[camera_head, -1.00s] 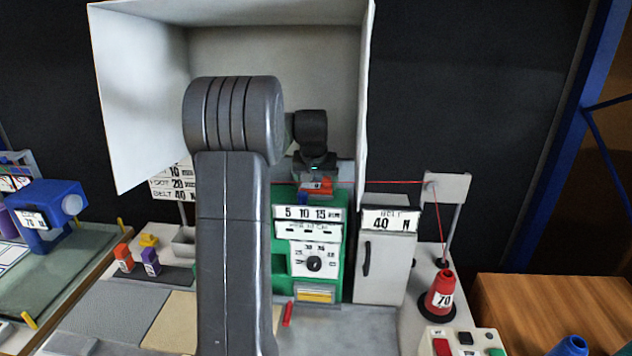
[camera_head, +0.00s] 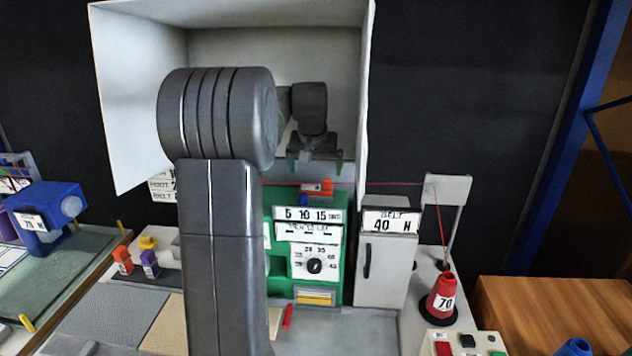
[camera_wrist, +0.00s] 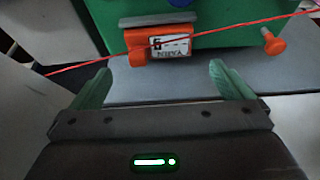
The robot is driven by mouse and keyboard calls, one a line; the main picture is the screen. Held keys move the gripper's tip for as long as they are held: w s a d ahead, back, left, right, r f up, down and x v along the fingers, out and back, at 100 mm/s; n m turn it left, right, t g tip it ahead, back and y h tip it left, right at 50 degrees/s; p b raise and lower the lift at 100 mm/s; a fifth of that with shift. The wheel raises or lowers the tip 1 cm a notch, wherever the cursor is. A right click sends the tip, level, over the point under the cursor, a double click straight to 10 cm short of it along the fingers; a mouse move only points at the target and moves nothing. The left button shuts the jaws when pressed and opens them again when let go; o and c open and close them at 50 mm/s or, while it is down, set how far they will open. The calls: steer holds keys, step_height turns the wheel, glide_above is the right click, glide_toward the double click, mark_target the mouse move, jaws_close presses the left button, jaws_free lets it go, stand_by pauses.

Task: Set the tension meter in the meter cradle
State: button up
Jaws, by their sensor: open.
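A small orange block with a white label (camera_head: 318,187) sits at the top of the green machine, by the red yarn; I take it for the tension meter. I cannot make out the meter cradle for certain. My gripper (camera_head: 315,163) is open and empty, above the block in the head view. In the wrist view its two green fingers (camera_wrist: 158,82) stand apart, short of the block and not touching it.
The green machine (camera_head: 334,240) has a dial and number plates. A grey cabinet (camera_head: 383,270) marked "BELT 40 N" stands to its right. The red yarn (camera_head: 390,184) runs to a post above a red cone (camera_head: 442,292). A pale hood (camera_head: 270,50) surrounds the arm.

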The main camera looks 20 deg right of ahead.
steer(key=shift+v, duration=2.4)
